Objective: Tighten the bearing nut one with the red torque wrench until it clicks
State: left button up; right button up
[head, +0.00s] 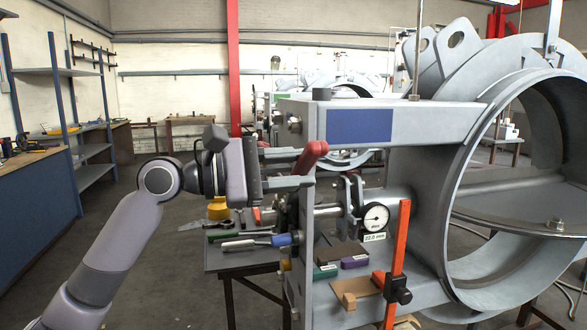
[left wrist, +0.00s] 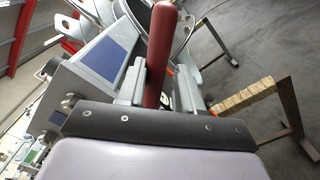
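The red handle (head: 311,157), which looks like the torque wrench's, slants in front of the grey plate's edge. It also shows in the left wrist view (left wrist: 161,50). The wrench's working end is hidden. My left gripper (head: 300,167) is at this handle, its fingers apart on either side of it. In the left wrist view a gap shows between the handle and the right-hand finger, so the gripper looks open around it. A bolt or nut (head: 294,123) sits on the plate's left face above the gripper; I cannot tell if it is bearing nut one. My right gripper is not in view.
A small table (head: 240,258) with green- and blue-handled tools stands below my gripper. A dial gauge (head: 375,217) and an orange upright bar (head: 398,255) are on the fixture. A large grey ring (head: 455,190) fills the right. Floor at the lower left is clear.

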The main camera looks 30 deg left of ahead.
pick_arm(q)
jog(key=shift+s+d+f+m+b, duration=0.3)
jog(key=shift+f+m+b, duration=0.1)
jog(key=shift+f, duration=0.2)
jog(key=shift+s+d+f+m+b, duration=0.15)
jog(key=shift+d+f+m+b, duration=0.15)
jog(key=shift+f, duration=0.3)
jog(key=shift+r, duration=0.1)
jog(key=r+p, duration=0.1)
jog(key=p, duration=0.1)
jog(key=w+a+r+n+p, duration=0.1)
jog(key=a+r+n+p, duration=0.1)
jog(key=p, duration=0.1)
jog(key=shift+w+r+p, duration=0.15)
jog(key=shift+r+p, duration=0.15)
jog(key=shift+r, duration=0.1)
jog(key=shift+d+f, duration=0.1)
jog(key=shift+f, duration=0.05)
